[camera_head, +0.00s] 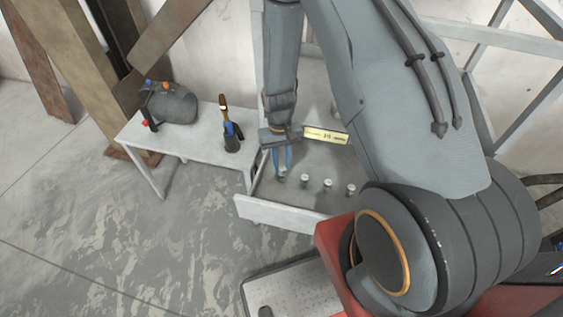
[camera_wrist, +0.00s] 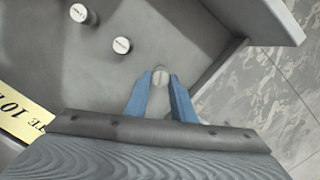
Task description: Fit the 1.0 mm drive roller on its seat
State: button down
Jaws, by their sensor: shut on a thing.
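My gripper (camera_wrist: 160,82) has blue fingers pointing down into a grey tray-like surface (camera_wrist: 205,55). The fingers are shut on a small pale round-topped roller (camera_wrist: 160,76); its label is too small to read. In the head view my gripper (camera_head: 282,172) is at the left end of a row of similar rollers. Other pale-topped rollers, one (camera_wrist: 122,45) and another (camera_wrist: 79,13), stand upright apart from my fingers in the wrist view. Whether the held roller touches the surface I cannot tell. I cannot make out the seat.
A yellow label plate (camera_head: 326,135) is behind the rollers. A raised pale rim (camera_head: 280,216) edges the surface. A white table (camera_head: 190,140) to the left bears a grey bag (camera_head: 172,104) and a dark holder with tools (camera_head: 231,136).

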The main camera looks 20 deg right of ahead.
jog(key=shift+f+b, duration=0.6)
jog(key=shift+f, duration=0.5)
jog(key=c, duration=1.4)
grip_release()
jog(key=shift+c, duration=0.2)
notch_tip(320, 180, up, 8)
jog(key=w+b, duration=0.1)
jog(key=shift+f+b, duration=0.2)
jog(key=shift+b, duration=0.1)
jog(key=shift+w, duration=0.1)
